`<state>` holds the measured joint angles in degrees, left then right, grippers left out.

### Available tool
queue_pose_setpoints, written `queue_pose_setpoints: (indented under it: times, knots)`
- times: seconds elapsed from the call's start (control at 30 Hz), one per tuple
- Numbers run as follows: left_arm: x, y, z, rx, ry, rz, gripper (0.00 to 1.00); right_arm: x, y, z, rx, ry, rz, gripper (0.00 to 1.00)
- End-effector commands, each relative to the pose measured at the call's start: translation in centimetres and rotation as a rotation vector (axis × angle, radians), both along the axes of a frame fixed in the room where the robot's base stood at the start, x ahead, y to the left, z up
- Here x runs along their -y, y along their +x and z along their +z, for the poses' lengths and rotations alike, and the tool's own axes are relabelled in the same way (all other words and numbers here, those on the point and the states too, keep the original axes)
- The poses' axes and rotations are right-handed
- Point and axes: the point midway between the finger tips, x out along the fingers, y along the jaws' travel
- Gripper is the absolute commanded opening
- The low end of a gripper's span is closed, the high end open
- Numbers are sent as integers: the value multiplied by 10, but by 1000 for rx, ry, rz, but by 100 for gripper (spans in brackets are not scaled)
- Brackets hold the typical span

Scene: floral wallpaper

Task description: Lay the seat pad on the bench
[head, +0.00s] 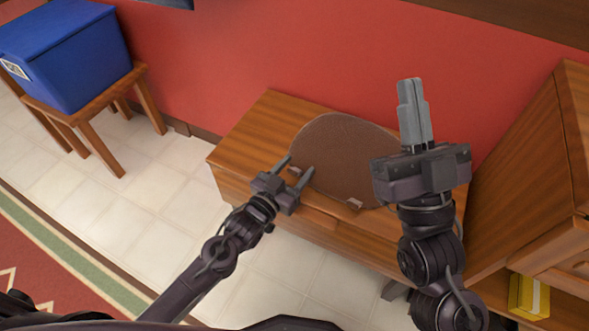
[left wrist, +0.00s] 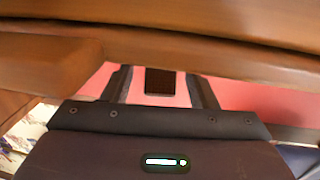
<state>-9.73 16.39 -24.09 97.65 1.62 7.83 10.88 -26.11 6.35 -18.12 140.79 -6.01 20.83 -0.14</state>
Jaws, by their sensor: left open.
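The brown round-backed seat pad (head: 338,155) is over the top of the wooden bench (head: 252,128), with its straighter edge near the bench's front edge. Two small pinkish tabs show along that edge, one (head: 354,203) clear and one by my left gripper. I cannot tell whether the pad lies fully flat. My left gripper (head: 295,167) is open at the pad's front left edge, its fingers apart. The left wrist view shows these open fingers (left wrist: 163,88) with wood above and red wall beyond. My right gripper (head: 412,110) is raised, its fingers together and empty, hiding the pad's right end.
A blue box (head: 65,55) stands on a small wooden table (head: 92,110) at the far left. A wooden cabinet (head: 535,170) stands close on the right, with a yellow box (head: 528,296) low down. The pale tiled floor before the bench is clear.

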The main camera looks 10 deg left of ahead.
Motion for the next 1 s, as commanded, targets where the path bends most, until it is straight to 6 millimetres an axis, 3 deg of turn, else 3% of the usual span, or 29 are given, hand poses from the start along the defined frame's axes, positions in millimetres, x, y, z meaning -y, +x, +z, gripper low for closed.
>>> queue_pose_setpoints:
  times: [0.17,0.53,0.8,1.0]
  knots:
    - [0,0,0,0,0,0,50,0,0,0,0,0,0,0]
    - [0,0,0,0,0,0,2,0,0,0,-2,0,-1,0]
    - [-2,1,1,0,0,1,0,-1,3,-2,-20,-8,-1,0]
    - [-4,4,1,0,0,1,0,-5,11,-14,-90,-37,0,0]
